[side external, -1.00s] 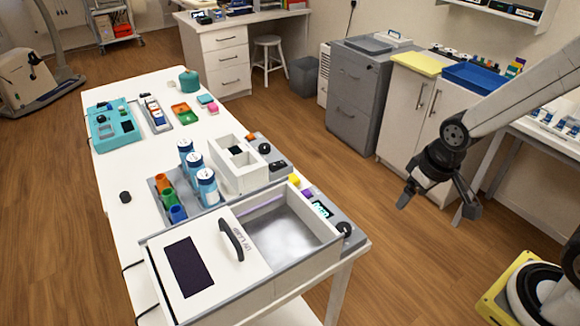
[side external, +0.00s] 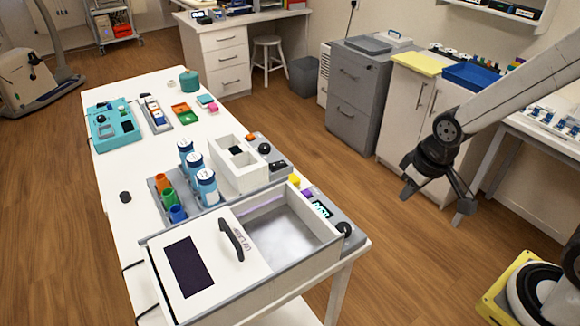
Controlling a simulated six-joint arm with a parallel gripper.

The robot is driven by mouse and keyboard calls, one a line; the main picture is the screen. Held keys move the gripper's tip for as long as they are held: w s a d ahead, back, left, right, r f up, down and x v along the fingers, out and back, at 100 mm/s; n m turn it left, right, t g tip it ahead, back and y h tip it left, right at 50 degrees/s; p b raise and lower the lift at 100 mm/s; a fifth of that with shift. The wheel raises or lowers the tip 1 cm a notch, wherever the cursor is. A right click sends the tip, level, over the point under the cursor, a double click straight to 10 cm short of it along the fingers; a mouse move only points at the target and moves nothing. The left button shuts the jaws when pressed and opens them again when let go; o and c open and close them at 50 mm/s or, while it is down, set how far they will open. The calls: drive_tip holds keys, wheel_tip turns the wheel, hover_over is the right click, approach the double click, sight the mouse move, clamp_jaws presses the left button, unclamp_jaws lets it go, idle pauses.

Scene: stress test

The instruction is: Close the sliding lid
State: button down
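The sliding lid (side external: 205,268) is a white panel with a dark window and a black arched handle (side external: 232,240). It covers the left part of a white and grey box (side external: 318,262) at the near end of the white table. The right part of the box is uncovered and shows a bare metallic interior (side external: 282,235). My gripper (side external: 436,192) hangs in the air right of the table, well apart from the lid and handle. Its two fingers are spread and nothing is between them.
Behind the box stand blue-and-white bottles (side external: 206,187), coloured cups (side external: 169,197) and a white divided box (side external: 239,163). A control strip with a black knob (side external: 344,229) runs along the box's right side. A grey cabinet (side external: 357,95) stands behind. Open floor lies between table and arm.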

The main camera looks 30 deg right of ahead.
drive_tip(key=w+a+r+n+y, duration=0.1)
drive_tip(key=w+a+r+n, duration=0.1)
drive_tip(key=w+a+n, duration=0.35)
wheel_tip(320, 180, up, 8)
drive_tip(key=n+g+y, duration=0.3)
drive_tip(key=n, duration=0.9)
hover_over(227, 250)
drive_tip(key=shift+a+f, duration=0.1)
drive_tip(key=shift+a, duration=0.2)
drive_tip(key=x, duration=0.9)
drive_tip(key=shift+w+f, duration=0.1)
drive_tip(key=shift+f, duration=0.2)
drive_tip(key=shift+d+f, duration=0.15)
drive_tip(key=shift+f, duration=0.05)
drive_tip(key=shift+d+f, duration=0.15)
drive_tip(key=shift+d, duration=0.7)
drive_tip(key=shift+d+f, duration=0.15)
drive_tip(key=shift+d, duration=0.7)
